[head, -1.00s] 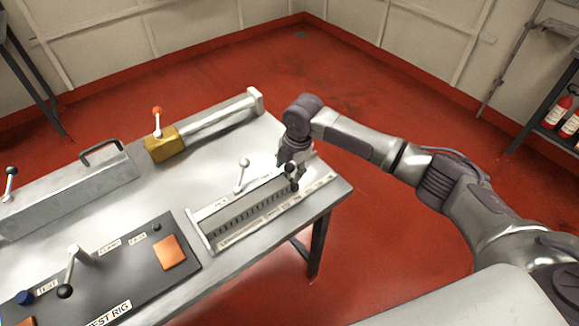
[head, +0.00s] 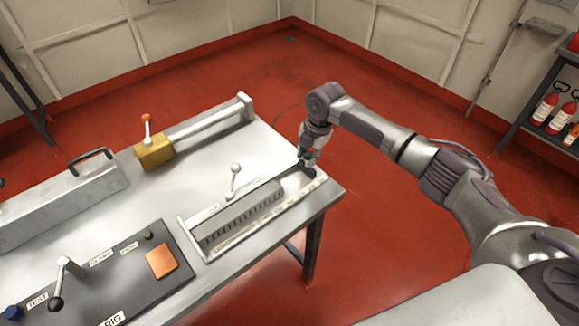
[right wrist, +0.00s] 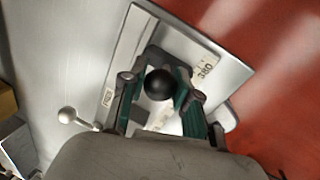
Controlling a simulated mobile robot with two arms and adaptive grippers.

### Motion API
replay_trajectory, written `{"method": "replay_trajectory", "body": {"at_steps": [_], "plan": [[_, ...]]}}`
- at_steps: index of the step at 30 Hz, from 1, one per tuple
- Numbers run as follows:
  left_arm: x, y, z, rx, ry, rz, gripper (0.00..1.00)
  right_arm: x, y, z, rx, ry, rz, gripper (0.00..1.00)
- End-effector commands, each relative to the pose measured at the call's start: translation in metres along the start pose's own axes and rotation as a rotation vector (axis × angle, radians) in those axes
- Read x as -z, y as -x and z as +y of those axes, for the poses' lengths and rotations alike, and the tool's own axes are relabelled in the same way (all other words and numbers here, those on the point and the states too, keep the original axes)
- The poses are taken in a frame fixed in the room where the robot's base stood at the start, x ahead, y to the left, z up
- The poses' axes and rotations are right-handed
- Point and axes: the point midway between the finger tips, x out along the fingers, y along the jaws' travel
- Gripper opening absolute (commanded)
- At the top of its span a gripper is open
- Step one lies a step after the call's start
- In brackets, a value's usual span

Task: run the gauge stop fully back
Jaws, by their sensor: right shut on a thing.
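The gauge is a long grey frame (head: 196,249) with a toothed rack and a pale scale strip, set along the table's right edge. My right gripper (head: 305,167) points down at the gauge's far right end. In the right wrist view, the round black knob (right wrist: 158,84) of the gauge stop sits between the two fingers of my gripper (right wrist: 161,92), which are shut on it. A scale plate reading 380 (right wrist: 205,72) is beside the fingers. The stop's body is mostly hidden under the gripper. My left gripper is not in view.
A small lever with a pale ball (head: 235,167) stands by the gauge's back side. A brass block with an orange-knobbed lever (head: 154,152) sits on a rail behind. A dark test rig panel (head: 115,270) lies at the front left. Red floor is clear beyond the table.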

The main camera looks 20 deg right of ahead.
Motion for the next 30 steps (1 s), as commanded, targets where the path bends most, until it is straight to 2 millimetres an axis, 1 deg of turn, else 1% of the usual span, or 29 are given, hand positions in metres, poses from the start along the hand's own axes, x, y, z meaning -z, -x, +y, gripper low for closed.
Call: {"method": "replay_trajectory", "body": {"at_steps": [1, 4, 7, 14, 15, 19, 20, 27, 30], "plan": [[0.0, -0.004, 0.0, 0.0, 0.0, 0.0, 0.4, -0.011, -0.001, -0.002, -0.001, -0.005, -0.002, 0.0], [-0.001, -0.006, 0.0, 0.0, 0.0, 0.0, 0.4, -0.022, 0.0, -0.004, -0.002, -0.004, -0.001, 0.0], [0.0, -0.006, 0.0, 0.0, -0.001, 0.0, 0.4, -0.026, 0.001, -0.005, -0.003, -0.001, -0.001, 0.0], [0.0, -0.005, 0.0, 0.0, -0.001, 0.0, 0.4, -0.026, 0.002, -0.005, -0.003, -0.001, -0.003, 0.0], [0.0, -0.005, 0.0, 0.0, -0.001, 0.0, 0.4, -0.027, 0.002, -0.005, -0.003, -0.001, -0.004, 0.34], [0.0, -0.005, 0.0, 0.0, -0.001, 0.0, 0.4, -0.026, 0.002, -0.005, -0.003, -0.001, -0.003, 0.56], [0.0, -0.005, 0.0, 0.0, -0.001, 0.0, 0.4, -0.026, 0.002, -0.005, -0.003, -0.001, -0.002, 0.57], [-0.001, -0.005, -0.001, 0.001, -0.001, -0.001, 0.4, -0.025, 0.001, -0.005, -0.002, 0.0, 0.0, 0.57], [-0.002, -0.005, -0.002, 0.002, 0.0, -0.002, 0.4, -0.025, 0.005, -0.004, -0.003, 0.0, 0.0, 0.57]]}}
